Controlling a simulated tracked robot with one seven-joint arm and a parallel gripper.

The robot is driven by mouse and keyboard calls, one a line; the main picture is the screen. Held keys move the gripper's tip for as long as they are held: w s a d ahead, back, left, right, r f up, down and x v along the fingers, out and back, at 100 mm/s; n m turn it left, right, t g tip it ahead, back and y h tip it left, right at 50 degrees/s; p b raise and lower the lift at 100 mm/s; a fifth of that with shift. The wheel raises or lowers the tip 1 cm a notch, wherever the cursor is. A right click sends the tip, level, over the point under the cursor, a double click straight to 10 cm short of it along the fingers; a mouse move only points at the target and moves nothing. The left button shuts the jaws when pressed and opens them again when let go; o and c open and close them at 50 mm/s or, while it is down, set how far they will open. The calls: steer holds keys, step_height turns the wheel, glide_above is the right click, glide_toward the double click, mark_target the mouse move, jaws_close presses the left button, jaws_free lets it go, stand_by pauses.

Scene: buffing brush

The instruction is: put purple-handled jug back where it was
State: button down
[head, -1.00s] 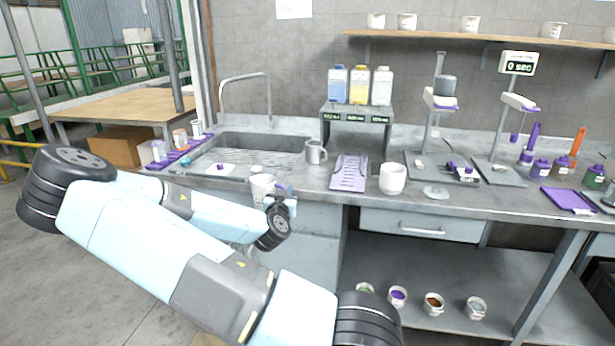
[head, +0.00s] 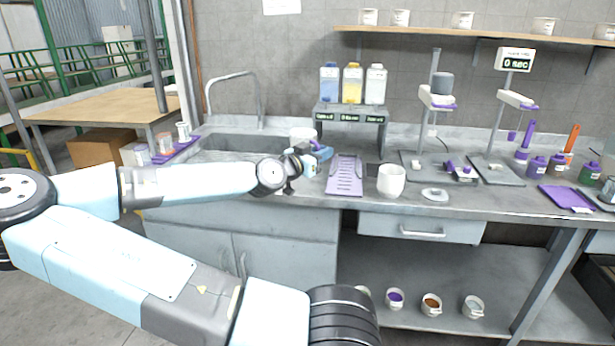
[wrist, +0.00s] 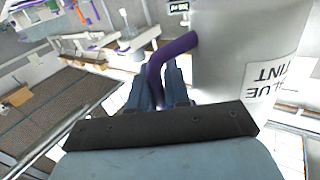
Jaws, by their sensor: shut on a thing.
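The purple-handled jug is a pale, wide vessel with a label reading "...LUE ...INT", upside down in the wrist view (wrist: 222,62). Its purple handle (wrist: 168,52) lies between my fingers. My gripper (wrist: 160,92) is shut on that handle. In the head view my gripper (head: 312,160) is above the counter, at the right end of the sink. The jug's white upper part (head: 303,133) shows just behind it; the rest is hidden by my gripper and wrist. I cannot tell whether the jug touches anything below.
A purple slotted tray (head: 344,176) lies right of my gripper, and a white cup (head: 391,181) stands beyond it. The bottle stand (head: 350,114) is behind. Scales (head: 440,165) stand farther right. A wall shelf (head: 480,35) holds several labelled cups.

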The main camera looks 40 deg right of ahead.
steer(key=w+d+f, duration=0.2)
steer(key=w, duration=0.1)
steer(key=w+d+f, duration=0.2)
steer(key=w+f, duration=0.1)
steer(key=w+d+f, duration=0.2)
steer(key=w+f, duration=0.1)
steer(key=shift+w+f, duration=0.25)
steer(key=shift+w, duration=0.15)
steer(key=shift+w+f, duration=0.1)
steer(key=shift+f, duration=0.1)
steer(key=shift+d+f, duration=0.1)
steer(key=shift+f, duration=1.5)
steer(key=shift+w, duration=0.1)
steer(key=c, duration=1.1)
jaws_free()
